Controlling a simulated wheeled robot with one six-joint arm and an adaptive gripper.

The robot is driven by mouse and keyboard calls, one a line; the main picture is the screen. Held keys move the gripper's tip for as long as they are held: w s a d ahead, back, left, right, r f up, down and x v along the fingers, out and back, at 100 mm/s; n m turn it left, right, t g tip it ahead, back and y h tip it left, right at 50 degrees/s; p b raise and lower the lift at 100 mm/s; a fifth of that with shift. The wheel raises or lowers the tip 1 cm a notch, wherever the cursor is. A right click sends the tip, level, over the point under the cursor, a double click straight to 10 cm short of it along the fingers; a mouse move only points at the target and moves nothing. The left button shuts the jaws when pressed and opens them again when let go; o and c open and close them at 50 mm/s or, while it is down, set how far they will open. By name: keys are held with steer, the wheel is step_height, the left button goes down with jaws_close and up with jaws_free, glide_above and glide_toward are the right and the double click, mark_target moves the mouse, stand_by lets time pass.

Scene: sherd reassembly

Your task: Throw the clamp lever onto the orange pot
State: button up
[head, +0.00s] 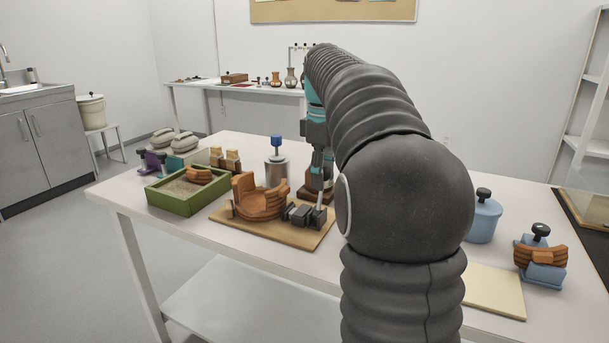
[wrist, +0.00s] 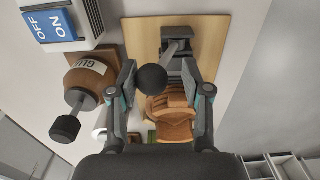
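The orange pot (head: 262,205), built of sherds with a stepped, open rim, stands on a wooden board (head: 270,238). It also shows in the wrist view (wrist: 170,122). A dark grey clamp (head: 298,214) is fixed to the board at the pot's right. Its lever (head: 320,194) stands up from the clamp, off the pot. In the wrist view the lever's black ball knob (wrist: 152,79) lies between my fingers, with gaps on both sides. My gripper (head: 318,180) is open above the clamp, pointing down. The arm hides part of the area behind it in the head view.
A brown glue jar (wrist: 88,76) and a white box with an OFF/ON switch (wrist: 50,22) stand close beside my gripper. A green sand tray (head: 187,192) lies left of the board. A blue pot (head: 484,218) and a blue stand with orange sherds (head: 541,258) are at right.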

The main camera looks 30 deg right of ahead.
steer(key=shift+s+a+r, duration=0.2)
steer(key=shift+s+a, duration=0.45)
steer(key=shift+a, duration=0.2)
steer(key=shift+s+a+f+b, duration=0.5)
steer(key=shift+s+a, duration=0.2)
steer(key=shift+a, duration=0.15)
steer(key=shift+s+a+f+b, duration=0.45)
steer(key=shift+s+a, duration=0.2)
steer(key=shift+a, duration=0.25)
steer(key=shift+s+a+f+b, duration=0.4)
steer(key=shift+s+a+b, duration=0.15)
steer(key=shift+s+a, duration=0.25)
steer(key=shift+w+r+p, duration=0.15)
steer(key=shift+r+p, duration=1.35)
steer(key=shift+r, duration=1.2)
steer(key=shift+r, duration=0.1)
